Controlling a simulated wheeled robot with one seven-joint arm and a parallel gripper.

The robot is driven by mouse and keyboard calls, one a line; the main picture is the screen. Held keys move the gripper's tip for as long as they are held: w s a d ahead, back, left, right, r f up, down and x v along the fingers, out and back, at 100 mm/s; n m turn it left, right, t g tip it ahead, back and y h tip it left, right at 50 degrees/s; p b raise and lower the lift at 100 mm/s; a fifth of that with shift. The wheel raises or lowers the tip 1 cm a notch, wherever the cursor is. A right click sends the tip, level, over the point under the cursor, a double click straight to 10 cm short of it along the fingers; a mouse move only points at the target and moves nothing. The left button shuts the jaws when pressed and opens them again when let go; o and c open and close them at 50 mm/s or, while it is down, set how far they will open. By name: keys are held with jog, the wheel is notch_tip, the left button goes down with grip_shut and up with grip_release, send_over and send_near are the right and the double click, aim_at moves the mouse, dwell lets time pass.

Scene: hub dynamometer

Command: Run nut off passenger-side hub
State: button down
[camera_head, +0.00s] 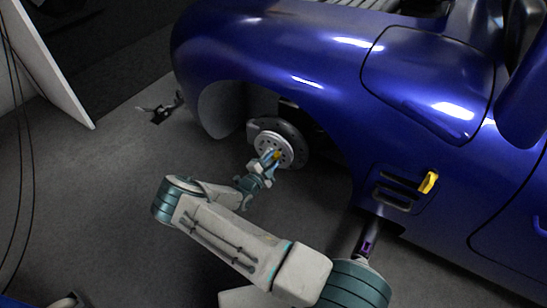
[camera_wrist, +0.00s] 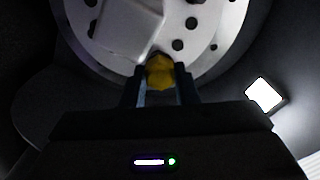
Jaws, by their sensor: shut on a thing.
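The hub (camera_head: 270,148) is a light round disc with holes, set inside the open wheel arch of the blue car. In the wrist view the hub face (camera_wrist: 205,40) fills the top, with several dark holes. A yellow nut (camera_wrist: 160,72) sits between the fingertips at the hub's lower edge in the picture. My gripper (camera_wrist: 160,80) is shut on the nut. Whether the nut still touches the hub's stud cannot be told.
The blue car body (camera_head: 300,55) curves over the hub and along the right. A yellow item (camera_head: 428,182) is at the side vent. A white panel (camera_head: 55,65) leans at the left. A small dark object (camera_head: 160,112) lies on the floor. Open grey floor (camera_head: 95,190) lies left.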

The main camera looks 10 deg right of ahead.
jog(key=shift+p+v, duration=0.4)
jog(key=shift+v, duration=1.85)
notch_tip(320, 180, up, 24)
jog(key=m+g+h, duration=0.1)
jog(key=g, duration=0.1)
send_over(273, 158)
jog(key=s+a, duration=0.1)
jog(key=s, duration=1)
jog(key=s+r+n+t+y+p, duration=0.4)
jog(key=r+n+t+y+p, duration=0.3)
jog(key=p, duration=1.8)
notch_tip(273, 158, up, 8)
jog(key=n+y, duration=0.3)
jog(key=y, duration=0.3)
jog(key=shift+y, duration=0.4)
jog(key=shift+a+f, duration=0.15)
jog(key=shift+f, duration=0.05)
